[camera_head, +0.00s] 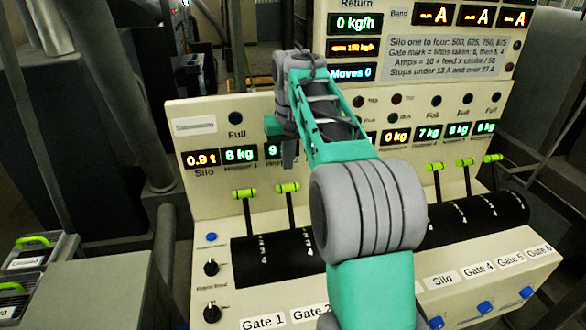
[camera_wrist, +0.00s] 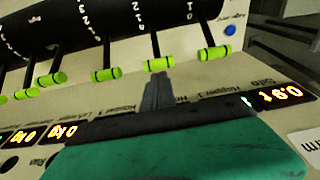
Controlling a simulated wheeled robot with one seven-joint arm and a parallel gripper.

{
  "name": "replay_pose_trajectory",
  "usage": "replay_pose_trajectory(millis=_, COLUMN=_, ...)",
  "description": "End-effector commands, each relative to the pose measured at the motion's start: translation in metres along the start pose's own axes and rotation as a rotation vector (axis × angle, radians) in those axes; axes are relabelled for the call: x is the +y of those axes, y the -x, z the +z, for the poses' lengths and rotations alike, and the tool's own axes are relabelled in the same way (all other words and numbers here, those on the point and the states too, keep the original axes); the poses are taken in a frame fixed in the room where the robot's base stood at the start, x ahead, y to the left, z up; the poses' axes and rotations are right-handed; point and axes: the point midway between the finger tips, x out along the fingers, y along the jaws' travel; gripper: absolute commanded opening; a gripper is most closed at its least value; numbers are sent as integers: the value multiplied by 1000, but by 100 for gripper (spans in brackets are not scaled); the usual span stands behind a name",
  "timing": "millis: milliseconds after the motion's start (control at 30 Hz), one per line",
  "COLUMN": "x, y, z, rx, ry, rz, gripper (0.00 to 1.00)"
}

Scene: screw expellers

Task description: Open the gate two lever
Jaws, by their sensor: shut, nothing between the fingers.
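The gate two lever (camera_head: 288,188) is the second from the left in the head view, a black rod with a bright green handle. It stands up from its black curved housing, leaning toward the display panel. In the wrist view the same handle (camera_wrist: 158,65) is second from the right. My gripper (camera_head: 290,158) is shut and empty, pointing down just above and behind this handle. Its grey fingertips (camera_wrist: 157,82) show right by the handle in the wrist view; I cannot tell if they touch. The gate one lever (camera_head: 246,193) stands at a similar tilt to the left.
The right-hand levers (camera_head: 465,162) stand in a row; my arm hides the middle of the console. The display panel (camera_head: 215,130) rises close behind the levers. The Gate 2 label (camera_head: 310,313) is on the front edge. A blue button (camera_head: 211,237) sits left of the housing.

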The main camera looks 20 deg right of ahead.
Motion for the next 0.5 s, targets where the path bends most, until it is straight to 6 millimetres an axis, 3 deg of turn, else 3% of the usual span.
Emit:
replay_pose_trajectory(millis=100, x=18, y=5, z=-22, rx=-13, ry=-21, rz=9, gripper=0)
replay_pose_trajectory(millis=233, x=24, y=1, z=-28, rx=-18, ry=-27, rz=12, gripper=0)
replay_pose_trajectory(millis=500, x=25, y=-43, z=-26, rx=-18, ry=-26, rz=12, gripper=0)
